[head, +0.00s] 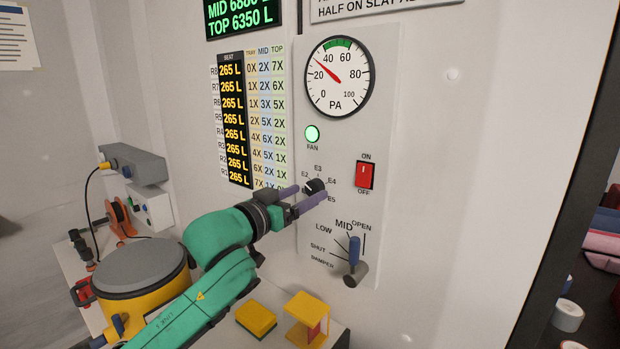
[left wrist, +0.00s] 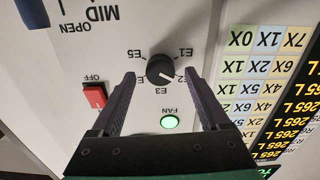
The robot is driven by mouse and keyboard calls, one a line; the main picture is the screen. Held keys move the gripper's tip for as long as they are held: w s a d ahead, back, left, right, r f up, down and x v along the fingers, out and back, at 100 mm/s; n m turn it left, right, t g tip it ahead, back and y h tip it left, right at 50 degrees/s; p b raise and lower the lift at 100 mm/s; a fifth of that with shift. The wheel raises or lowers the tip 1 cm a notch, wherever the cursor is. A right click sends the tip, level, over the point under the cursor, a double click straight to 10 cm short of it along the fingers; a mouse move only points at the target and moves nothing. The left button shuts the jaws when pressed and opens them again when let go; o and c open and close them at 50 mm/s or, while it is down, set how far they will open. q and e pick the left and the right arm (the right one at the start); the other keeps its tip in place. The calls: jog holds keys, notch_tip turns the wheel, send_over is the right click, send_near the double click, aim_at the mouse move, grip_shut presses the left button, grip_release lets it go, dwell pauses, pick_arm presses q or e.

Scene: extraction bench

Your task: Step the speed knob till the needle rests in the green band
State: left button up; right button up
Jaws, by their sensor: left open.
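The pressure gauge (head: 340,77) is a white dial marked PA. Its red needle (head: 327,70) points between 20 and 40, to the left of and below the green band (head: 338,44) at the top. The black speed knob (head: 314,186) sits on the panel among marks E1 to E5. In the left wrist view the knob (left wrist: 160,69) has a white pointer that appears to face E2. My left gripper (head: 307,196) is open, its fingers apart on either side of the knob, with visible gaps in the left wrist view (left wrist: 159,77). My right gripper is not in view.
A red ON/OFF switch (head: 365,175) and a lit green FAN lamp (head: 312,133) are near the knob. The damper lever (head: 354,254) projects below it. A yellow drum (head: 142,275) and yellow blocks (head: 256,318) stand below left.

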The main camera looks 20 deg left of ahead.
pick_arm(q)
jog(key=shift+w+d+r, duration=0.2)
jog(key=shift+w+r, duration=0.05)
jog(key=shift+w, duration=0.55)
jog(key=shift+w+d+f, duration=0.1)
jog(key=shift+d+f, duration=0.05)
grip_shut()
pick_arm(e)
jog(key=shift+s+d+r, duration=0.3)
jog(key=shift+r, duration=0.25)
